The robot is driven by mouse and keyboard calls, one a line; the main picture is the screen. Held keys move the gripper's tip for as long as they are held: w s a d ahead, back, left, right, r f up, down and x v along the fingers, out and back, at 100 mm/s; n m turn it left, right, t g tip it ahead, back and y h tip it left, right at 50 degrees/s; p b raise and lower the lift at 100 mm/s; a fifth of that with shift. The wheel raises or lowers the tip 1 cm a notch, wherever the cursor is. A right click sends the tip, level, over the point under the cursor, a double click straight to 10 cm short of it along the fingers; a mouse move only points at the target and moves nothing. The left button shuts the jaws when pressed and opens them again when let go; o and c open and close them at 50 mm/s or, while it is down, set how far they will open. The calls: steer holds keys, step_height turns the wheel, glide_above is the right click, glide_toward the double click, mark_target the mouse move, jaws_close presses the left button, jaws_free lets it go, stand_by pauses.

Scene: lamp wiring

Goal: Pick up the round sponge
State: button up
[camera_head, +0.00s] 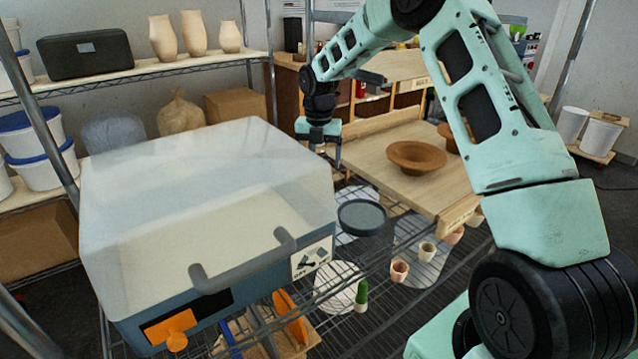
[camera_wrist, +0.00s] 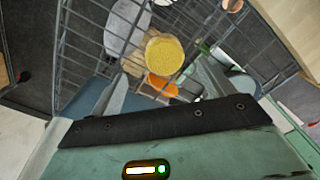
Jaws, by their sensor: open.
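The round sponge (camera_wrist: 165,56) is a yellow disc in the wrist view, seen down on the wire rack between and beyond my fingers. I cannot pick it out in the head view. My gripper (camera_wrist: 163,84) is open and empty, with its grey fingers either side of the sponge in the picture and apart from it. In the head view, my gripper (camera_head: 328,158) hangs pointing down behind the right side of the pale lidded box.
The big lidded box (camera_head: 200,190) stands at left on the wire rack. A dark round disc (camera_head: 362,217), a white disc (camera_head: 340,288) and small pots (camera_head: 399,270) lie right of it. A wooden table with a brown bowl (camera_head: 416,157) is beside my gripper.

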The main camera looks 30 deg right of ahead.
steer(key=f, duration=0.3)
steer(key=f+p, duration=0.1)
steer(key=f, duration=0.3)
steer(key=shift+s+d+f, duration=0.15)
steer(key=shift+s+d, duration=0.05)
steer(key=shift+c, duration=0.3)
steer(key=c, duration=1)
